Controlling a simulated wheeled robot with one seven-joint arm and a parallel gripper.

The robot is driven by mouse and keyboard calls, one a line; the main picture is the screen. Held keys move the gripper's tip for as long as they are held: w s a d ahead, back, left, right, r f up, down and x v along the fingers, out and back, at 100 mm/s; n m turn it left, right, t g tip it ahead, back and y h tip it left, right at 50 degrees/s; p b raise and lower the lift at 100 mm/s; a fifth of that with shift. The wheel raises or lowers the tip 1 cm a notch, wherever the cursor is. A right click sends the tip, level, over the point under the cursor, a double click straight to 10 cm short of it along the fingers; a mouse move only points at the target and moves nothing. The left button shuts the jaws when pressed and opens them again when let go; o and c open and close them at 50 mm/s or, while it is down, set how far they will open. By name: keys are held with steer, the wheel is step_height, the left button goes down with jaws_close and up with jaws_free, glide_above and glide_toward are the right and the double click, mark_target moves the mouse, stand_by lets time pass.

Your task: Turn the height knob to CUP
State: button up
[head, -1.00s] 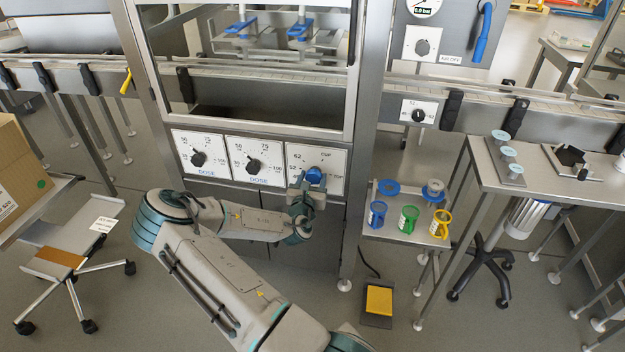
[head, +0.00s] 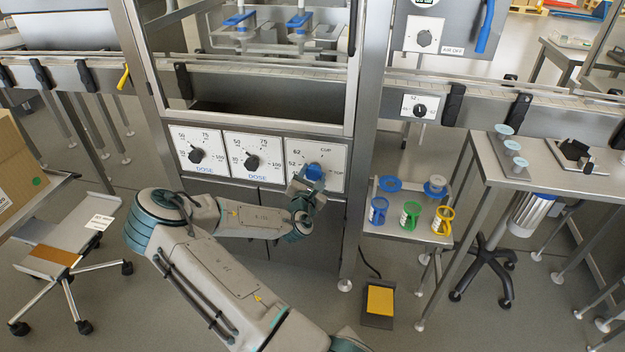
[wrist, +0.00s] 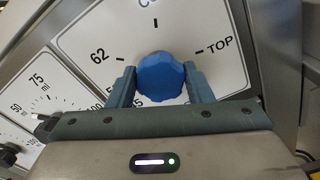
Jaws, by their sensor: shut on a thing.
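The height knob (head: 315,172) is a blue, faceted knob on the rightmost white dial plate (head: 334,150) of the machine front. Its labels include 52, 62, CUP and TOP. My gripper (head: 311,178) is at this knob, with its fingers on either side. In the wrist view the blue knob (wrist: 160,77) sits between the two fingers of my gripper (wrist: 158,88), which are shut on it. The wrist view is tilted relative to the dial, with the CUP label cut off at the top edge. I cannot make out a pointer mark on the knob.
Two DOSE dials with black knobs (head: 195,155) (head: 251,161) are left of the height dial. A yellow pedal (head: 380,300) lies on the floor.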

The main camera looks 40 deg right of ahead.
steer(key=m+b, duration=0.1)
steer(key=m, duration=0.2)
steer(key=shift+f+m+b, duration=0.1)
steer(key=shift+m+b, duration=0.3)
steer(key=m+b, duration=0.1)
steer(key=m, duration=0.2)
steer(key=shift+s+f+m+b, duration=0.1)
steer(key=shift+m+b, duration=0.2)
steer(key=shift+b, duration=0.05)
steer(key=m+b, duration=0.3)
steer(key=m, duration=0.3)
steer(key=shift+d+f, duration=0.1)
steer(key=m+b, duration=0.4)
steer(key=m, duration=0.1)
steer(key=shift+f+m, duration=0.15)
steer(key=shift+m, duration=0.25)
steer(key=shift+m+b, duration=1.75)
steer(key=shift+m, duration=0.45)
steer(key=o, duration=1)
